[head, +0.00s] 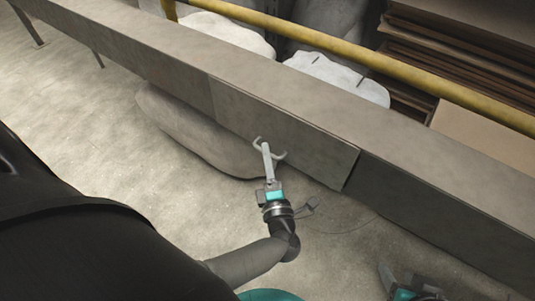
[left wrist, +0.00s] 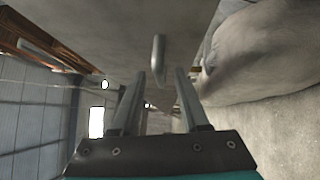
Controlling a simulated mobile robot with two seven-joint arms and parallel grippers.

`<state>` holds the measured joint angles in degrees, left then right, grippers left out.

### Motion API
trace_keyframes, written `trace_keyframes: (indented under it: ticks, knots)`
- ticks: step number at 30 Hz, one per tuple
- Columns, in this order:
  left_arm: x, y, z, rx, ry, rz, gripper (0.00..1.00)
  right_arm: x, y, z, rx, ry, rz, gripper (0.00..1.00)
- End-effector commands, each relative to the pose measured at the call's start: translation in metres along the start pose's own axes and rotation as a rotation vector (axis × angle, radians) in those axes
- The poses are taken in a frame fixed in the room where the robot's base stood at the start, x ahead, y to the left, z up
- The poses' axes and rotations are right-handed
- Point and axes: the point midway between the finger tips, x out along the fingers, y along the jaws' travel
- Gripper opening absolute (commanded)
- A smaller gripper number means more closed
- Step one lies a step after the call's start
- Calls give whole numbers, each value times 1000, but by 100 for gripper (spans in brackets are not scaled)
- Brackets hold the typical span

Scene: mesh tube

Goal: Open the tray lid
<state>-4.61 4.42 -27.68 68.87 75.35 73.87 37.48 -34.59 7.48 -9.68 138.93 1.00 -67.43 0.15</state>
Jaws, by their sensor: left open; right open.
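The tray is a long grey box-like beam (head: 430,205) running diagonally across the head view. A separate panel on its front face, which looks like the lid (head: 315,158), has a visible seam on its left and an edge on its right. My left gripper (head: 268,146) is open at the lower part of this panel. In the left wrist view a grey bar-like handle (left wrist: 158,62) shows just beyond and between the open fingertips; I cannot tell whether they touch it. My right gripper (head: 387,272) is partly in view at the bottom right, low and away from the tray.
A large pale grey rounded sack-like object (head: 185,125) lies under the tray, close to my left gripper. A yellow rail (head: 415,90) runs behind the tray, with white sacks (head: 335,75) and stacked brown boards (head: 455,55) beyond. The floor in front is mostly clear.

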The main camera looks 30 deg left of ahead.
Motion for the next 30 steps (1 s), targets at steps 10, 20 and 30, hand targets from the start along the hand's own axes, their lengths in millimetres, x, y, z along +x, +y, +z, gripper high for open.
trace_keyframes:
  ticks: [10,20,30]
  knots:
    - [0,0,0,0,0,0,13,0,0,0,0,1,0,50]
    - [0,0,0,0,0,1,0,0,0,0,0,1,0,50]
    - [0,0,0,0,0,1,0,0,0,0,0,1,-1,50]
